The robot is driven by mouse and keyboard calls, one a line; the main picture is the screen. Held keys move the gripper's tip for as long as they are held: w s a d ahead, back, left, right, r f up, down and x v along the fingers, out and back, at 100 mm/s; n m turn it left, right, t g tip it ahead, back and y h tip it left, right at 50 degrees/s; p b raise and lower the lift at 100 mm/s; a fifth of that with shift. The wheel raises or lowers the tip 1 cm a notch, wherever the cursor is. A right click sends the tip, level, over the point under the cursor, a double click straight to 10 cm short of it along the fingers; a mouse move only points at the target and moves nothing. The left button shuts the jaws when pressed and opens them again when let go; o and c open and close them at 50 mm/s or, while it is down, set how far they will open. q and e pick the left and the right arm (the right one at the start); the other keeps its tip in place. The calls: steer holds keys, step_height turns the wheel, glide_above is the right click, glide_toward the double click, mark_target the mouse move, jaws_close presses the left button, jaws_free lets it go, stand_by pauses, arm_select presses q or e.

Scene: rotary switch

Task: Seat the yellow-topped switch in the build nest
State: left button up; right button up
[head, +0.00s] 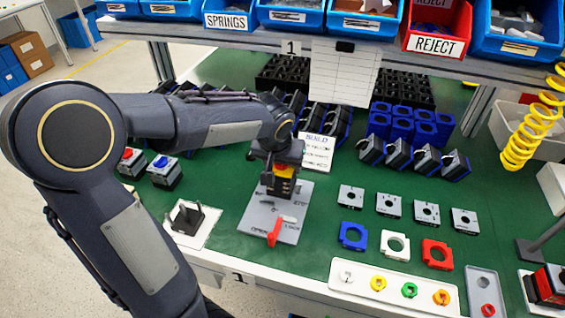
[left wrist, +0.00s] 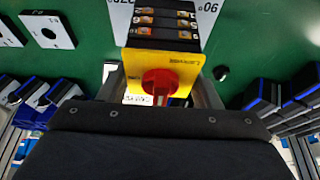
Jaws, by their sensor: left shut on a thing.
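The yellow-topped switch (head: 281,186) is in my left gripper (head: 280,168), which is shut on it. In the left wrist view the switch shows a yellow top with a red knob (left wrist: 160,82) and a dark body with terminals. The switch's body is over the far part of the build nest, a grey plate (head: 257,222) with a red lever (head: 275,234) at its near side. The gripper and switch hide the nest's far part, so I cannot tell whether the switch touches it. My right gripper is not in view.
A white plate with a black fixture (head: 188,218) lies left of the nest. Two switches with red and blue knobs stand behind it. A BUILD card (head: 317,150) stands behind the nest. Grey plates, coloured rings and a white knob tray (head: 395,297) lie right. Bins line the shelf above.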

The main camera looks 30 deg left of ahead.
arm_select(q)
steer(key=shift+f+b, duration=0.9)
steer(key=shift+f, duration=0.15)
steer(key=shift+f, duration=0.15)
steer(key=o, duration=1.3)
